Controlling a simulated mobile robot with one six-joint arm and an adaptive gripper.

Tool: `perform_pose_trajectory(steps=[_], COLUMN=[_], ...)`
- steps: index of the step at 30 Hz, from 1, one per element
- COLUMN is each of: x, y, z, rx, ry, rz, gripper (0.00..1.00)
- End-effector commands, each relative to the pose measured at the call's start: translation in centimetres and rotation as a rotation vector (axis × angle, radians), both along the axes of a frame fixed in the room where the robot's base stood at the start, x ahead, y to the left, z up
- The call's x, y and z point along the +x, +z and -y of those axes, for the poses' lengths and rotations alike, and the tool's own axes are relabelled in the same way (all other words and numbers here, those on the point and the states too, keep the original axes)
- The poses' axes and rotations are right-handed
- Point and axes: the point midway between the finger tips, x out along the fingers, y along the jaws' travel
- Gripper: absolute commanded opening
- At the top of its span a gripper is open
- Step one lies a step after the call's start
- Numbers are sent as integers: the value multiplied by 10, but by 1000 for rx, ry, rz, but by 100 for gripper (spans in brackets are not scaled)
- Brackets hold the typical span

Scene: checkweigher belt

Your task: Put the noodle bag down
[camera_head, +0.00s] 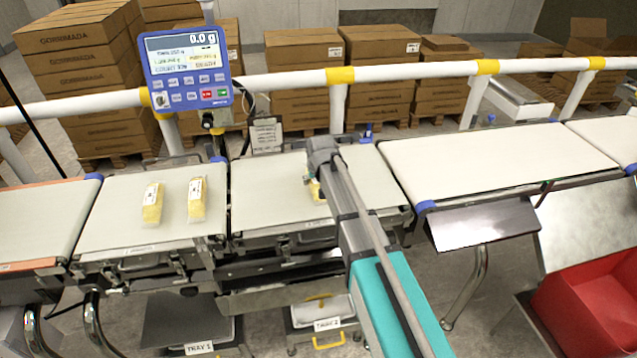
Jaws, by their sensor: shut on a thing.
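My arm reaches in from the lower right, and its end with my gripper (318,176) is over the middle belt (268,190). My gripper is shut on a yellow noodle bag (315,192), of which only a small part shows beside the arm. My arm hides the rest of the bag and most of the fingers. I cannot tell whether the bag touches the belt. Two more noodle bags, yellow with white labels, lie apart on the belt to the left, one at the left (152,203) and one at the right (196,200).
A blue weighing display (187,68) reads 0.0 g. A white rail with yellow bands (410,70) runs behind the belts. The right belt (500,158) is empty. A red bin (590,310) stands at lower right. Trays labelled TRAY 1 (199,348) and TRAY 2 (327,324) sit below.

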Motion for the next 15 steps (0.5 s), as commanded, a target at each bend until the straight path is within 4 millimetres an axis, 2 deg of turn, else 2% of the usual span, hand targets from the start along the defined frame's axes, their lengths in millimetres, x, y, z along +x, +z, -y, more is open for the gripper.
perform_pose_trajectory(steps=[9,10,13,15], x=[0,0,0,0], y=[-3,-2,-2,-2], z=[0,0,0,0], rx=[0,0,0,0], ry=[0,0,0,0], rz=[0,0,0,0], gripper=[18,83,100,100])
